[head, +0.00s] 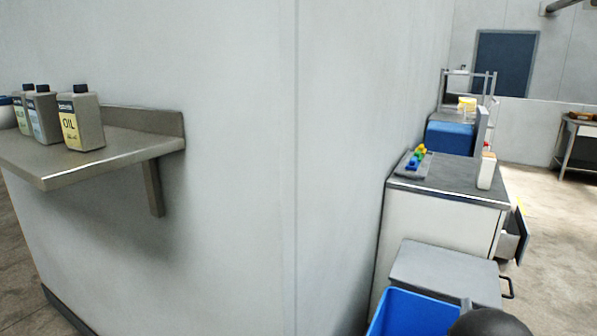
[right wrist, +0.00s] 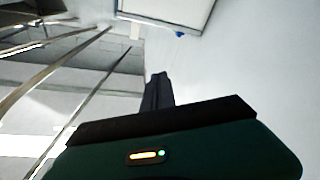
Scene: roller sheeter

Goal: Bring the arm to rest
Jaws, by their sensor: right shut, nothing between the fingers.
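My right gripper (right wrist: 157,92) shows in the right wrist view as dark fingers held together beyond a dark green and black housing with a small lit indicator. It is shut and empty, and nothing touches its tips. In the head view a dark rounded shape, likely part of my right arm, enters at the bottom right edge; the fingers do not show there. My left gripper is in neither view.
A steel wall shelf (head: 110,158) holds oil bottles (head: 80,118) at left. At right stand a blue bin (head: 412,314), a grey-lidded box (head: 445,270) and a counter (head: 455,180) with coloured blocks (head: 415,158). A wall corner stands between.

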